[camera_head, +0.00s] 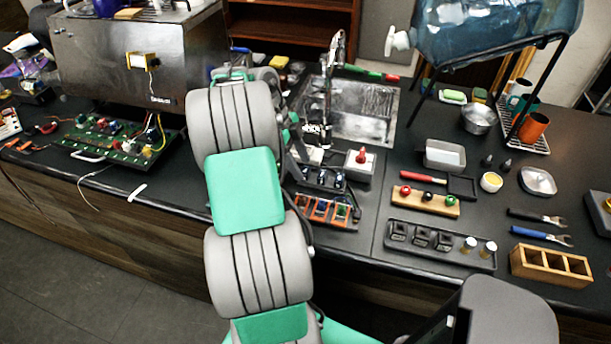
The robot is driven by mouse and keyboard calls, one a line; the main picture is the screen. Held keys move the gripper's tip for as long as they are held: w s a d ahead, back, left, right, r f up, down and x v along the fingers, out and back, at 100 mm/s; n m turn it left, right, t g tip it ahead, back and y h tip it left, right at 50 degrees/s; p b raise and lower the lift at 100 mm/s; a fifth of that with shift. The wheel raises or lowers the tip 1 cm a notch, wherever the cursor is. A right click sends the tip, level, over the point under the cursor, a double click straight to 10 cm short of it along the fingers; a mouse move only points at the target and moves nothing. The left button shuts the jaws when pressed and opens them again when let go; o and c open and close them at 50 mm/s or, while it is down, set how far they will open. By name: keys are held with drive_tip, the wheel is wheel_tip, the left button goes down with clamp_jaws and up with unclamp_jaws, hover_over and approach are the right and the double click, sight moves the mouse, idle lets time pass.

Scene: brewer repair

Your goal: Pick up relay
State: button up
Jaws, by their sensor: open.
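No part is clearly marked as the relay. Small dark blocks with pale blue tops stand in a black rack (346,190) right of my arm. Several black square blocks (421,237) sit in a dark long tray (458,259) at the front right; I cannot tell which of these is a relay. My grey and green arm reaches over the counter's front edge. My gripper (297,152) shows only in part, as dark pieces at the arm's right side near the black rack. It is open, and its fingertips are mostly hidden behind the arm.
An orange-slotted rack (322,210) stands at the counter edge. A red-button box (360,164), a sink (362,112) and a wooden knob block (425,201) lie close by. A circuit board (112,140) and a steel brewer (120,58) stand left. Pliers and a wooden box (551,265) lie right.

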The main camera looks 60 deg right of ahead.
drive_tip(key=shift+s+f, duration=0.3)
drive_tip(key=shift+f, duration=0.25)
drive_tip(key=shift+c, duration=0.3)
clamp_jaws()
